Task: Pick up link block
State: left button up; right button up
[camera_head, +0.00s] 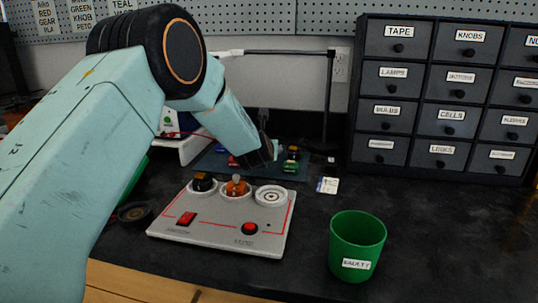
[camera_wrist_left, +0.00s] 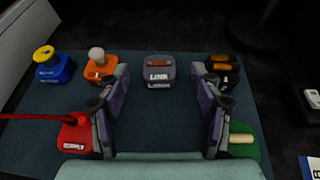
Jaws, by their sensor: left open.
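The link block (camera_wrist_left: 159,72) is a grey block with a brownish bar on top and a LINK label on its front. It sits on a dark blue-grey mat (camera_wrist_left: 40,120) near the mat's far edge. My left gripper (camera_wrist_left: 160,84) is open and empty, its two purple-grey fingers pointing toward the block, one on each side of its line. I cannot tell how high the fingers are above the mat. In the head view my left gripper (camera_head: 266,148) hangs over the mat (camera_head: 213,160) and the link block is hidden there. My right gripper is not in view.
In the wrist view, blue (camera_wrist_left: 53,68), orange (camera_wrist_left: 101,66) and black (camera_wrist_left: 222,72) blocks share the row. A red block (camera_wrist_left: 76,134) with a cable and a green block (camera_wrist_left: 243,145) flank the fingers. The head view shows a white panel (camera_head: 215,235), green cup (camera_head: 357,245) and drawer cabinet (camera_head: 440,95).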

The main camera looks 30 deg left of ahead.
pick_arm(q)
jog(key=shift+x, duration=1.4)
jog(key=shift+s+r, duration=0.1)
jog(key=shift+s, duration=0.1)
jog(key=shift+w, duration=0.15)
jog(key=c, duration=0.9)
jog(key=shift+c, duration=0.9)
